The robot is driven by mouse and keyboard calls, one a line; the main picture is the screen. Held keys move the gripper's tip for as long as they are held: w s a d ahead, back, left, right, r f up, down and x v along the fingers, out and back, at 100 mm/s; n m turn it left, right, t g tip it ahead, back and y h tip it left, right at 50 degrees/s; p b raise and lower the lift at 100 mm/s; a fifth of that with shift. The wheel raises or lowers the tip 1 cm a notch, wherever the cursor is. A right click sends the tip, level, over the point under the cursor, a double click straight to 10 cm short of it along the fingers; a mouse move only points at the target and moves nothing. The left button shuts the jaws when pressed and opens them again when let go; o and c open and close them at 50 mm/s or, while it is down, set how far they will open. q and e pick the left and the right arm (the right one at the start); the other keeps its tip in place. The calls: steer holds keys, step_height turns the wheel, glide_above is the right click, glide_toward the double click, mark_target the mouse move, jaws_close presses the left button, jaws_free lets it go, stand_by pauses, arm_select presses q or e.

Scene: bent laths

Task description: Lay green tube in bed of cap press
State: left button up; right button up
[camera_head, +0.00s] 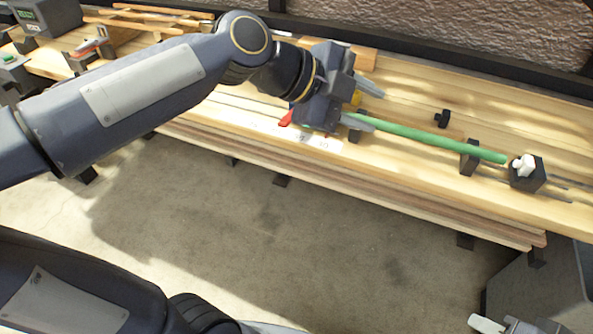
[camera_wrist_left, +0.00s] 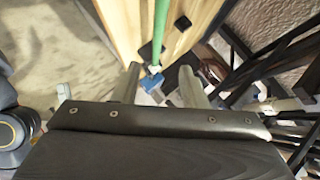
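The green tube (camera_head: 420,136) lies along the wooden bench. It runs right from under my left gripper, past a dark upright block (camera_head: 469,157), and its right end stops just short of a dark block with a white top (camera_head: 527,172), which looks like the cap press. My left gripper (camera_head: 366,105) is open over the tube's left part, one finger overlapping it in the head view. In the left wrist view the fingers (camera_wrist_left: 160,84) stand apart, with the tube (camera_wrist_left: 160,20) between their lines. A grey finger-like piece at the lower right may be my right gripper (camera_head: 487,324).
A small black clip (camera_head: 441,118) lies behind the tube. A red piece (camera_head: 286,118) and white labels (camera_head: 322,143) are by the bench's front edge below my left gripper. More devices (camera_head: 90,48) stand at the far left. A dark bin (camera_head: 545,288) stands at the lower right.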

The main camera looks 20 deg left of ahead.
arm_select(q)
steer(key=s+a+f+n+y, duration=0.2)
steer(key=s+a+f+n, duration=0.4)
steer(key=s+f+n, duration=0.3)
steer(key=s+a+f+n+g+y, duration=0.1)
steer(key=s+a+f+n+y, duration=0.2)
steer(key=n, duration=1.1)
steer(key=s+a+f, duration=0.3)
steer(key=s+f, duration=0.2)
steer(key=f, duration=0.2)
steer(key=shift+s+a+f, duration=0.2)
steer(key=shift+s, duration=0.2)
step_height(320, 180, up, 18)
steer(key=p, duration=1.7)
steer(key=shift+f, duration=0.25)
